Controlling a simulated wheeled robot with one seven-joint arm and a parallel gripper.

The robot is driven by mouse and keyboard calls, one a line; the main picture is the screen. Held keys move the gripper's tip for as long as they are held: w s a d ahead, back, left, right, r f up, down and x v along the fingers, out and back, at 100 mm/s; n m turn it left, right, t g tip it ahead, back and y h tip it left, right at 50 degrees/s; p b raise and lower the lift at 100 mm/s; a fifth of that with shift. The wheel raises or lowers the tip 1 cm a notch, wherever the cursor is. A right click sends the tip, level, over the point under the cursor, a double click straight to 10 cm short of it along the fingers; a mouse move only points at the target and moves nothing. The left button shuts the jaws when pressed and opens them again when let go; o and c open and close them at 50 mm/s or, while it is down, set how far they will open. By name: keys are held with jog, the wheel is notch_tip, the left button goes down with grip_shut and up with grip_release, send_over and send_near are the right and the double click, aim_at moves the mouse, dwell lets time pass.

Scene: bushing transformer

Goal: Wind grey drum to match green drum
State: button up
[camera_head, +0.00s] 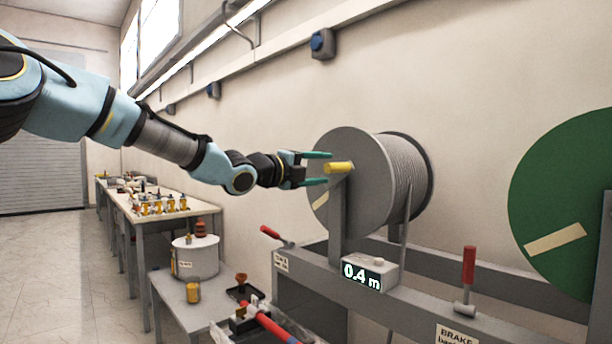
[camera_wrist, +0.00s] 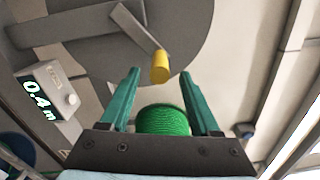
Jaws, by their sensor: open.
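The grey drum (camera_head: 350,205) stands on a grey frame, wound with grey cable, with a pale strip low on the left of its face. A yellow crank handle (camera_head: 338,168) sticks out from its front. My gripper (camera_head: 318,168) is open, with its green fingers above and below the handle's near end. In the wrist view, the handle (camera_wrist: 160,66) lies between the fingertips, with a gap on each side. The green drum (camera_head: 565,190) is at the right, partly out of frame, with a pale strip sloping up to the right. A display (camera_head: 362,274) reads 0.4 m.
A red-handled brake lever (camera_head: 469,268) rises from the frame's front rail. Another red lever (camera_head: 271,232) is at its left. A bench (camera_head: 183,300) with a grey canister stands left of the frame. Open floor lies further left. A green ribbed object (camera_wrist: 162,120) shows beyond the fingers.

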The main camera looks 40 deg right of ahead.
jog(key=a+b, duration=0.1)
jog(key=a, duration=0.5)
jog(key=shift+w, duration=0.15)
dwell(0.3)
jog(key=w+a+f+m+t+y, duration=0.1)
jog(key=w+a+f+m+y, duration=0.15)
jog(key=a+f+m, duration=0.5)
jog(key=w+a+f+m+y, duration=0.1)
jog(key=a+f+m+y, duration=0.35)
jog(key=a+f, duration=0.5)
jog(key=w+a+f+m+t+y, duration=0.1)
jog(key=w+a+f+m+y, duration=0.15)
jog(key=a+f+m, duration=0.55)
jog(key=s+a+f+m+y, duration=0.1)
jog(key=a+m, duration=0.3)
jog(key=a, duration=0.6)
jog(key=s+a+f+m+y, duration=0.2)
jog(key=a+f+m+y, duration=0.2)
jog(key=a, duration=0.7)
jog(key=s+a+f+m+y, duration=0.1)
jog(key=a+f+m+y, duration=0.2)
jog(key=a+m, duration=0.3)
jog(key=a, duration=0.5)
jog(key=shift+s+t, duration=0.2)
jog(key=shift+t, duration=0.1)
jog(key=shift+d, duration=0.1)
jog(key=shift+c, duration=0.2)
